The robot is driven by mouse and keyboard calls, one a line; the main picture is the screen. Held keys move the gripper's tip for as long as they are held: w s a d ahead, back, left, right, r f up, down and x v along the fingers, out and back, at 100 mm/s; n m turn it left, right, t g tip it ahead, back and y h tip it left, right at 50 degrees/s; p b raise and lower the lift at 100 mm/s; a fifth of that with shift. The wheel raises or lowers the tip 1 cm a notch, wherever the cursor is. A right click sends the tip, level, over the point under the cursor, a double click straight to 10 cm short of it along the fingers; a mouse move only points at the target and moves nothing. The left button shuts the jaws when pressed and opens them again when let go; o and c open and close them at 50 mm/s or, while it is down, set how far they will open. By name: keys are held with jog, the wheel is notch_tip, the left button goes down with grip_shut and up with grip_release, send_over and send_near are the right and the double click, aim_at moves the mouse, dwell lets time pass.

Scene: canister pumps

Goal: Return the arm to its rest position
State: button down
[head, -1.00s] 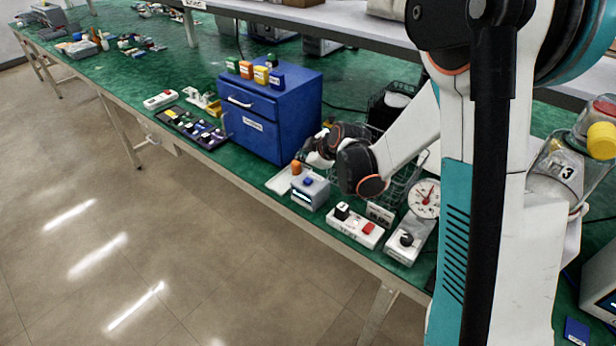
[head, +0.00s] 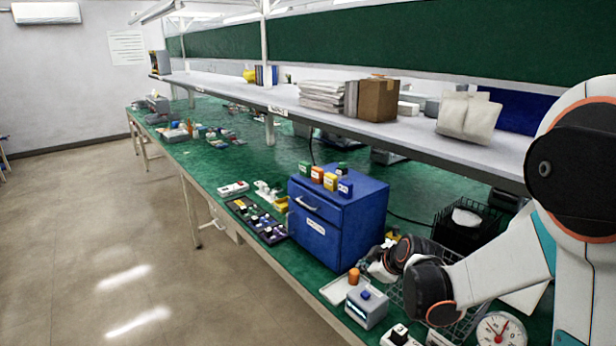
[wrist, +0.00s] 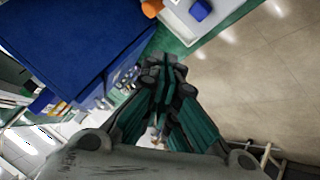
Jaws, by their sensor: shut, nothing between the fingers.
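My arm reaches in from the right in the head view. My gripper (head: 378,264) is above the green bench, just right of the blue drawer cabinet (head: 345,225) and behind the small grey device with a blue button (head: 366,305). In the wrist view my gripper's fingers (wrist: 172,70) are together and hold nothing. The cabinet's blue top (wrist: 70,45) fills the upper left there, and the device's blue button (wrist: 200,9) shows at the top.
A wire basket (head: 455,335) is below my arm. A dial gauge (head: 500,330) stands at the lower right. Small coloured boxes (head: 330,180) stand on the cabinet. A long shelf (head: 380,125) runs above the bench behind. The floor (head: 120,250) at the left is clear.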

jog(key=s+r+m+h, duration=0.1)
jog(key=s+r+m, duration=0.4)
jog(key=s+r, duration=0.8)
jog(key=s+d+f+m+g+h, duration=0.1)
jog(key=s+m, duration=0.5)
jog(key=s, duration=1.2)
jog(key=shift+s+m+g+h, duration=0.3)
jog(key=shift+s, duration=0.1)
